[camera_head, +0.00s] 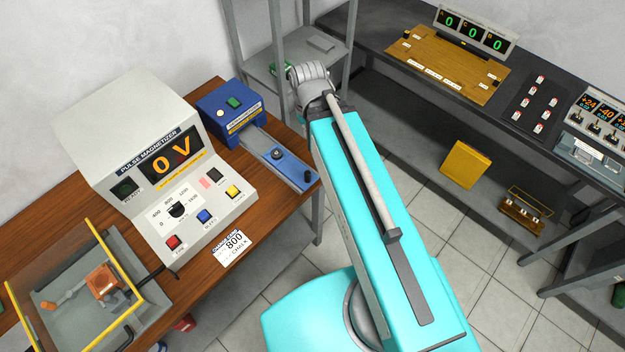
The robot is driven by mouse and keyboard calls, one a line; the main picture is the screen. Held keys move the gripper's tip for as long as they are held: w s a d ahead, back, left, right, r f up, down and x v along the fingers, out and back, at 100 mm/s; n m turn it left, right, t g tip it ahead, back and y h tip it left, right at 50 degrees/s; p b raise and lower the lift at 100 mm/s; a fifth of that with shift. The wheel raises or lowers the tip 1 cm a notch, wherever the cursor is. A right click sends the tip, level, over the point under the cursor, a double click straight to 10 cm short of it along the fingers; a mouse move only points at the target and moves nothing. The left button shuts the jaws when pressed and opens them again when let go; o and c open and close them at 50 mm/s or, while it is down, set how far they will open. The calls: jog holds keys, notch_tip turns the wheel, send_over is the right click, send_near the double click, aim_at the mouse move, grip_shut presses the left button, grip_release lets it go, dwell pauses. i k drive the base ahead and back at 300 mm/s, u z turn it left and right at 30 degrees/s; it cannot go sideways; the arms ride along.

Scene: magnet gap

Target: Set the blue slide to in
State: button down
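The blue slide (287,164) lies on a grey rail in front of a blue box (229,108). It sits at the outer end of the rail, near the table's right edge, with a stretch of bare rail between it and the box. A round dark part (277,154) is on top of the slide, and a black knob (308,176) stands at its outer end. The box has a green button and a white round lamp. My turquoise arm rises just right of the slide. My gripper is not visible; the arm ends in view at a grey joint above and right of the slide.
A pulse magnetizer (162,160) reading 0 V stands left of the slide. A card marked 800 (232,246) lies at the table's front edge. A yellow-framed clear guard (120,262) is at lower left. A grey shelf rack (290,60) stands behind; a dark bench is at right.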

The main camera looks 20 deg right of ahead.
aim_at(296, 171)
jog(key=z, duration=0.55)
jog(key=k, duration=1.1)
jog(key=u, duration=0.35)
